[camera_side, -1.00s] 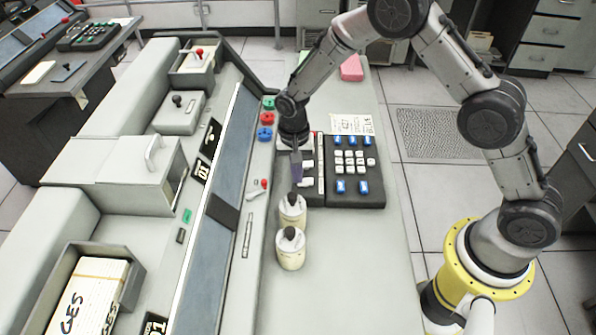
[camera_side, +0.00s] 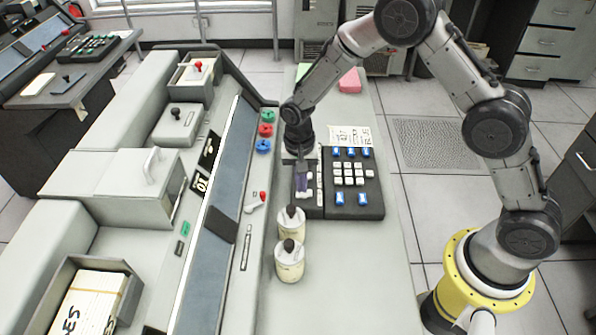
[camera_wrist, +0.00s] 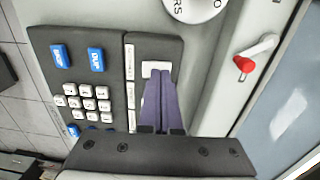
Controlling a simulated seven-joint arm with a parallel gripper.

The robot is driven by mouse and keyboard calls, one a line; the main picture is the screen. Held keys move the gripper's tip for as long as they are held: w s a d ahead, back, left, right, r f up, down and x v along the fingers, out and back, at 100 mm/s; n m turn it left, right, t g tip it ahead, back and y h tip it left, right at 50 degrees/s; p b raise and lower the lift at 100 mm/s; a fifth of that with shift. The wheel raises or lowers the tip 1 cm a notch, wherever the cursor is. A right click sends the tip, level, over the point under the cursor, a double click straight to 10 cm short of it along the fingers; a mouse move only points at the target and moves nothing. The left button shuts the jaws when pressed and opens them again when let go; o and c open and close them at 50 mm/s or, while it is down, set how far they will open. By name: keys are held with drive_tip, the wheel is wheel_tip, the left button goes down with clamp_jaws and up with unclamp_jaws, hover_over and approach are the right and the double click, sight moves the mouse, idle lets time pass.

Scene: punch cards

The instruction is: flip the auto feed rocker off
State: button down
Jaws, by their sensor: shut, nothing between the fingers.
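The dark switch panel (camera_side: 312,208) on the desk carries a column of white rockers and a white label strip (camera_side: 320,185). Which rocker is auto feed I cannot read. My gripper (camera_side: 301,190) points down over the rocker column, its purple fingers together and empty. They hide part of the column in the side view. In the wrist view my fingertips (camera_wrist: 158,72) are at a white rocker (camera_wrist: 153,66) near the panel's end; its top edge shows just beyond them. Whether they touch it, and which way it is tilted, I cannot tell.
A keypad with blue and white keys (camera_side: 352,180) adjoins the panel on the right. A red-tipped lever (camera_side: 256,202) and coloured knobs (camera_side: 266,130) are to the left. The desk at right front is clear.

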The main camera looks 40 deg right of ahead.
wheel_tip(320, 180, up, 14)
drive_tip(key=w+a, duration=0.2)
drive_tip(key=shift+f, duration=0.25)
